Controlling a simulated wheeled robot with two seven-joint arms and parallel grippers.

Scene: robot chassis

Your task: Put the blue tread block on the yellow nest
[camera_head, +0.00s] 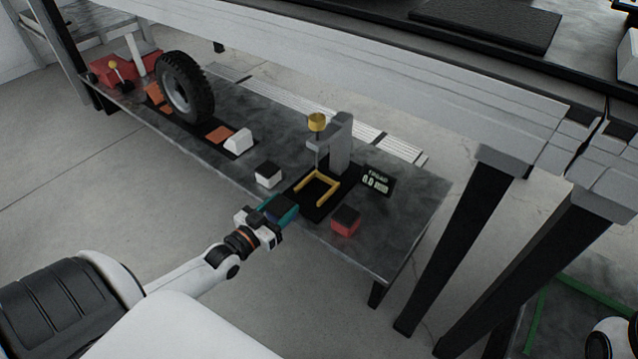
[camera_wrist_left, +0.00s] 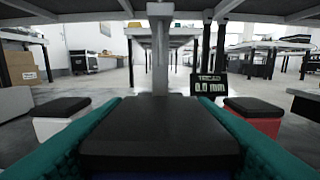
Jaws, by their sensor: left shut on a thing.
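The blue tread block (camera_wrist_left: 160,140) has a black top and a strip of blue below it. It fills the lower middle of the left wrist view, between the teal fingers of my left gripper (camera_head: 279,211). That gripper is shut on the block at the table's front edge. The yellow nest (camera_head: 304,184) is a U-shaped yellow frame on a black base, just right of and beyond the gripper in the head view. The block is apart from the nest, on its near left side. The nest is hidden in the wrist view. My right gripper is not in view.
A grey gauge stand (camera_head: 341,146) with a yellow knob (camera_head: 316,122) rises behind the nest. A display (camera_head: 376,182) reads "TREAD 0.0 mm". A white block (camera_head: 267,180) and a red block (camera_head: 344,226), both black-topped, flank the nest. A tire (camera_head: 190,90) stands further left.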

